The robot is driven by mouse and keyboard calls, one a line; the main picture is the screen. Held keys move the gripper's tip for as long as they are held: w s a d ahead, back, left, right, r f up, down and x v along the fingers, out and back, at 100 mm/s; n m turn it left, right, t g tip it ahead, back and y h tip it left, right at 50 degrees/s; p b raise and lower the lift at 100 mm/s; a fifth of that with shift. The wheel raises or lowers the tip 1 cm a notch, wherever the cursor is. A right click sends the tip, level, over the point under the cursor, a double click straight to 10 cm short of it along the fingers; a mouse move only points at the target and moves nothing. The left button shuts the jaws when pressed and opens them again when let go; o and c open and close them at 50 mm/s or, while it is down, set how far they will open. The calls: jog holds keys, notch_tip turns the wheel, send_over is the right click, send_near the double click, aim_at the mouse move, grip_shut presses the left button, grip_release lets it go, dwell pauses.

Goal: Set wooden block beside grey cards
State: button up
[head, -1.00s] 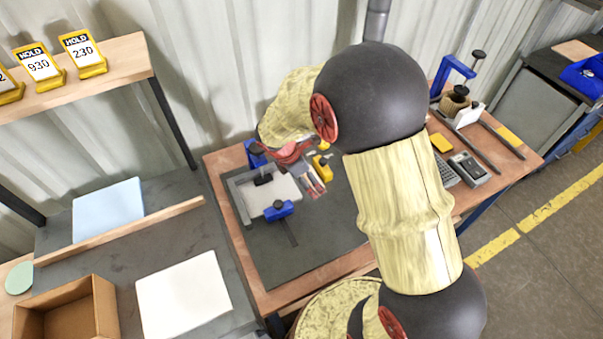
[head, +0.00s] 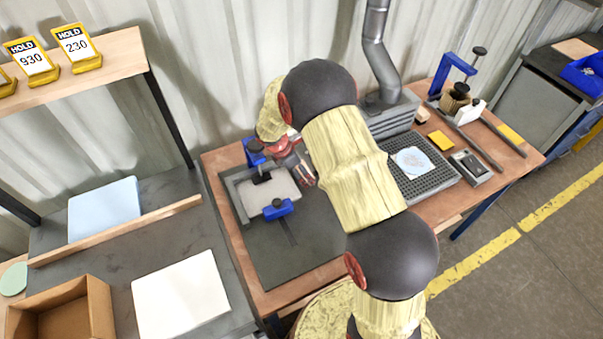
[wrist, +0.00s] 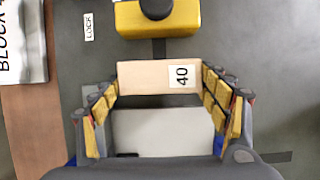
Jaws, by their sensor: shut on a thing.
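The wooden block (wrist: 150,77) is pale and carries a white label reading 40. In the wrist view it sits between the yellow-padded fingers of my gripper (wrist: 160,95), which is shut on it. A pale grey rectangular slab (wrist: 163,132), seemingly the grey cards, shows below the block in that view, partly covered by the gripper. In the head view the pale grey slab (head: 268,193) lies in a fixture with blue clamps on the dark mat. My gripper (head: 303,170) is just right of it; the block is not clear there.
A blue clamp (head: 277,208) stands at the slab's front edge and another (head: 254,150) behind it. A yellow piece with a black knob (wrist: 157,17) lies beyond the block. The front of the dark mat (head: 290,250) is clear. A perforated tray (head: 420,168) stands right.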

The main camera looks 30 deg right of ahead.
jog(key=shift+f, duration=0.25)
jog(key=shift+f, duration=0.15)
jog(key=o, duration=1)
jog(key=shift+o, duration=0.2)
